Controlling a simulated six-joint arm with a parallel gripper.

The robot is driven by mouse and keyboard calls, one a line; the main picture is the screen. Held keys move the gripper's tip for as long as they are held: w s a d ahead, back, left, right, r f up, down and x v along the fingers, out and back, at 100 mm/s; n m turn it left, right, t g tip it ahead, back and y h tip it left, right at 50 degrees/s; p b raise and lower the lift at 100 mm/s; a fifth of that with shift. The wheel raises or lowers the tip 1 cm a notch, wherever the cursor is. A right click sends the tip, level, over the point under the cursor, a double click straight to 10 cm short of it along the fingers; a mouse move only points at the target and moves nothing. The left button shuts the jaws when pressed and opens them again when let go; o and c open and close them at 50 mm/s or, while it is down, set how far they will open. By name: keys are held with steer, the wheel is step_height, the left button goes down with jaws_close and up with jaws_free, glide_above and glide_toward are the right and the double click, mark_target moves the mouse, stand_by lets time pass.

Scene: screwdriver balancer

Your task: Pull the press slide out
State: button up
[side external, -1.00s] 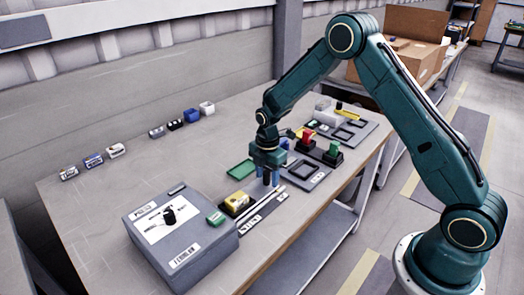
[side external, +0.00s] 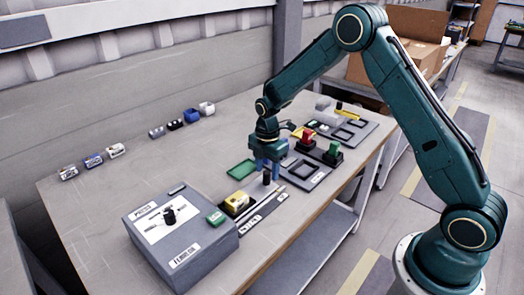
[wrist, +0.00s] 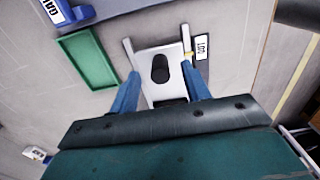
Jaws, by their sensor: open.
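The press slide (wrist: 171,92) shows in the wrist view as a light grey plate between two pale rails, with an upright black knob (wrist: 160,70) on it. In the side external view the knob (side external: 267,178) stands between the yellow block and the flat grey frames. My gripper (side external: 267,167) is open just above the knob, with its blue fingers apart. In the wrist view the fingers of my gripper (wrist: 160,66) lie on either side of the knob, and nothing is held. Part of the slide is hidden behind my gripper body.
A yellow block (side external: 237,201) sits in a black holder beside the rails. A grey control box (side external: 190,250) stands at the front left. A green tray (side external: 241,169) lies left of my gripper. Red and green parts (side external: 306,138) stand to the right.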

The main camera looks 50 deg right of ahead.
steer(key=shift+r, duration=2.05)
steer(key=shift+s+r, duration=0.15)
steer(key=shift+r, duration=0.5)
steer(key=s+a+r+m+t, duration=0.1)
steer(key=s+r+m, duration=0.4)
steer(key=r, duration=0.4)
steer(key=s+a+r+m+t, duration=0.2)
steer(key=s+r+m, duration=0.1)
steer(key=s+r, duration=0.5)
steer(key=s+a+r+m+t, duration=0.1)
steer(key=s+r+m+t, duration=0.1)
steer(key=s+m, duration=0.8)
steer(key=s+r, duration=0.1)
steer(key=s, duration=0.7)
steer(key=shift+r+t, duration=0.3)
steer(key=shift+r, duration=0.1)
